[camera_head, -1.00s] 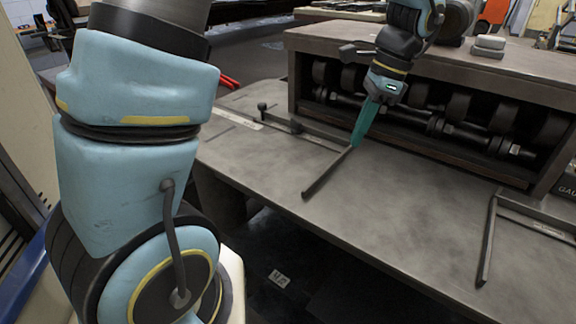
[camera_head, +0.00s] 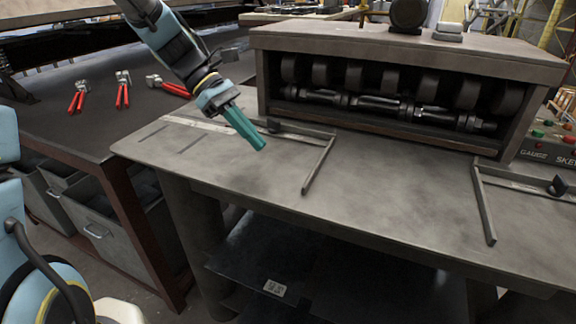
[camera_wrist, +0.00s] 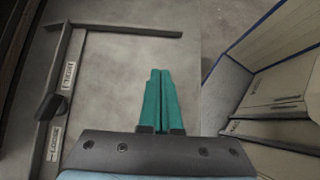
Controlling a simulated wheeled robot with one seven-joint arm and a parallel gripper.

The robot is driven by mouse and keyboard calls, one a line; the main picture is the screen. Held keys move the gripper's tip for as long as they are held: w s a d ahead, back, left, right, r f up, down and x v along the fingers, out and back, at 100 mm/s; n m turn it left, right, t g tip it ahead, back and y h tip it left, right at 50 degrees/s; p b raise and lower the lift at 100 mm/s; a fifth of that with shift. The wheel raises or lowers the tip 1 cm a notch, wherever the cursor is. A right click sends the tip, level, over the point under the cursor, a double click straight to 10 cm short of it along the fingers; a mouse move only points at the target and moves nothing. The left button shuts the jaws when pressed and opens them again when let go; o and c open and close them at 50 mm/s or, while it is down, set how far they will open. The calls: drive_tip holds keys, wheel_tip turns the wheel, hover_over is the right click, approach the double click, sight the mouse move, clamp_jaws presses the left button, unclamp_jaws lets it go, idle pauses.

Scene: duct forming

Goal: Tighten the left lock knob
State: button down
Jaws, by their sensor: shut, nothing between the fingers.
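The left lock knob (camera_head: 274,126) is a small black knob on the rail of the left angled guide (camera_head: 318,165), on the grey metal bench. In the wrist view the knob (camera_wrist: 50,106) is at the left, between a label reading TIGHT (camera_wrist: 69,75) and one that seems to read LOOSE (camera_wrist: 55,144). My gripper (camera_head: 262,147) has teal fingers, which are together and empty. It hangs over the bench, on the near side of the rail and apart from the knob. In the wrist view the fingertips (camera_wrist: 160,72) point away from the knob, which lies well to their left.
A roller housing (camera_head: 410,50) stands along the bench's back. A second guide (camera_head: 486,205) with a black knob (camera_head: 558,186) is at the right. Red-handled tools (camera_head: 122,92) lie on a dark table at the left. The bench middle is clear.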

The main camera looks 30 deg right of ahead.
sight(308, 179)
drive_tip(key=x, duration=0.7)
drive_tip(key=shift+s+p, duration=0.1)
drive_tip(key=shift+p, duration=0.25)
drive_tip(key=shift+s+d+r+p, duration=0.1)
drive_tip(key=shift+s+d+p, duration=0.05)
drive_tip(key=shift+s+d, duration=0.3)
drive_tip(key=shift+s+d+r+p, duration=0.15)
drive_tip(key=shift+s+d, duration=0.1)
drive_tip(key=shift+s, duration=0.3)
drive_tip(key=shift+s+d+f, duration=0.2)
drive_tip(key=shift+s+d, duration=0.15)
drive_tip(key=shift+s, duration=0.15)
drive_tip(key=shift+s+r, duration=0.1)
drive_tip(key=shift+s+d+r+p, duration=0.1)
drive_tip(key=shift+s+d+p, duration=0.1)
drive_tip(key=shift+p, duration=0.35)
drive_tip(key=shift+s+d, duration=0.1)
drive_tip(key=shift+s, duration=0.05)
